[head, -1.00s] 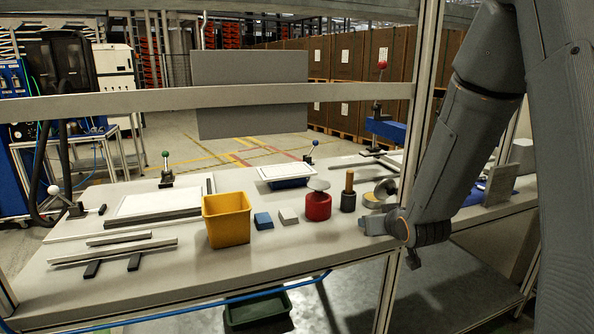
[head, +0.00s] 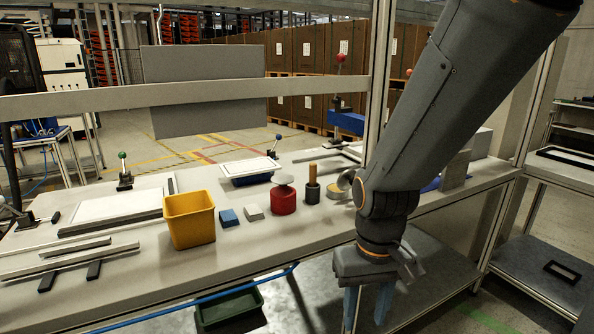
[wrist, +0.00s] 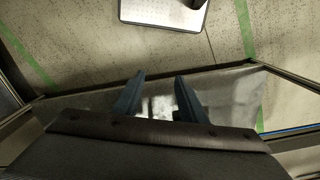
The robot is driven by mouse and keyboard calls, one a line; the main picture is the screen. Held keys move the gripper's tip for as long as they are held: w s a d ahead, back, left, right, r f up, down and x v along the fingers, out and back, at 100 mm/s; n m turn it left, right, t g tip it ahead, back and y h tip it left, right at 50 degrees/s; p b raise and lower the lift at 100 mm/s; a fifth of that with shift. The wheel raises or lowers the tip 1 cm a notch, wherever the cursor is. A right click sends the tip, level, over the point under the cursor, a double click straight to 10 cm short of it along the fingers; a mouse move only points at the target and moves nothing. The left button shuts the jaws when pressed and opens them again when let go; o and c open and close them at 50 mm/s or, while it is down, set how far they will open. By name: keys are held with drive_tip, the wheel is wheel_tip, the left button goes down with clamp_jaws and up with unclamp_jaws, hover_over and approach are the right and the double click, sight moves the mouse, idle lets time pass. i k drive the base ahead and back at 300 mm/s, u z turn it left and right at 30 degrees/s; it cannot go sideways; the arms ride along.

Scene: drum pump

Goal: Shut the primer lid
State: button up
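My arm partly covers that side. A red pot (head: 284,202) to its left has a grey disc (head: 283,180) over its top. I cannot tell which of the two is the primer. My gripper (head: 367,306) points down in front of the bench edge, lower than and nearer than the tin. Its blue fingers are apart with nothing between them, also in the wrist view (wrist: 158,98).
A dark cup with a wooden handle (head: 313,184) stands between pot and tin. A frame post (head: 377,90) rises beside my arm. A blue rail (head: 220,303) runs along the front.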

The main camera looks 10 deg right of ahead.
sight(344, 182)
drive_tip(key=z, duration=0.6)
drive_tip(key=k, duration=0.8)
drive_tip(key=z, duration=0.8)
drive_tip(key=k, duration=0.35)
drive_tip(key=z, duration=0.3)
drive_tip(key=i, duration=0.95)
drive_tip(key=u, duration=1.2)
drive_tip(key=i, duration=0.65)
drive_tip(key=u, duration=0.5)
